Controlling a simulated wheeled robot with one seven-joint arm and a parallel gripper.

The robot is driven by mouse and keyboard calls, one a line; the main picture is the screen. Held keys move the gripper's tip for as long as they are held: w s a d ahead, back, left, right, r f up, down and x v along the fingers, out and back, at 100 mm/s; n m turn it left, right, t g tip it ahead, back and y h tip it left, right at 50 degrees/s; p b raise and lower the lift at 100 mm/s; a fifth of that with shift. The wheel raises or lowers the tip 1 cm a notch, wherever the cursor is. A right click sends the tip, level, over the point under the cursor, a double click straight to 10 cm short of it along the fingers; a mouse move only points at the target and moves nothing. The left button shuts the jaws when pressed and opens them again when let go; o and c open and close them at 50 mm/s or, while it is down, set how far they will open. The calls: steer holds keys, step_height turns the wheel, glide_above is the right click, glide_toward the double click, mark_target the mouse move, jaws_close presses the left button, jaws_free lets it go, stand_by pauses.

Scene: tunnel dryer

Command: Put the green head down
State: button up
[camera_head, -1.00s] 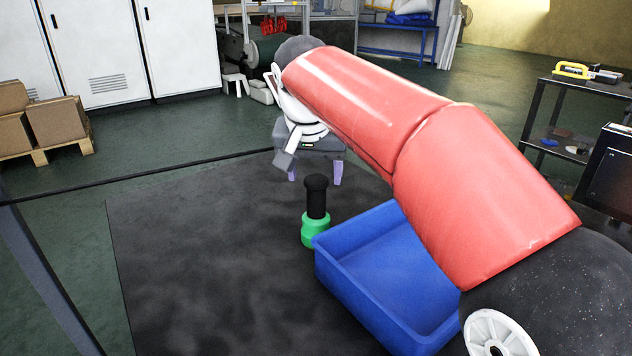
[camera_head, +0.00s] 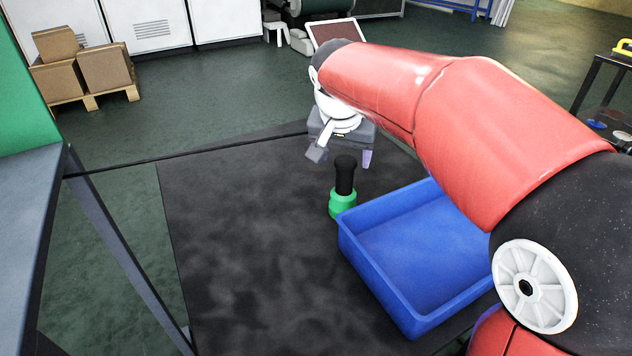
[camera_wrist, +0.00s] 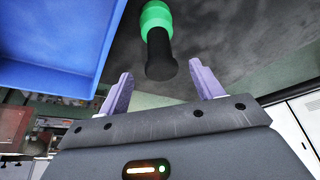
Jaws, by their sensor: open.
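The green head (camera_head: 343,203) is a green collar with a black cylinder standing up from it. It stands upright on the dark mat (camera_head: 230,240), right beside the left corner of the blue bin (camera_head: 420,262). My gripper (camera_head: 351,160) is just behind and above it in the head view, apart from it. In the wrist view the green head (camera_wrist: 156,20) is beyond the open fingers of my gripper (camera_wrist: 160,90), its black end pointing towards the gap between them. Nothing is between the fingers.
The blue bin's floor looks empty where it shows. A grey table edge (camera_head: 30,225) with a slanted leg is at the left. Cardboard boxes (camera_head: 80,65) sit on a pallet at the back left. The mat left of the bin is clear.

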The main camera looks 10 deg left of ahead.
mark_target(345, 173)
steer(key=x, duration=0.8)
steer(key=shift+f, duration=0.1)
jaws_close()
stand_by(0.4)
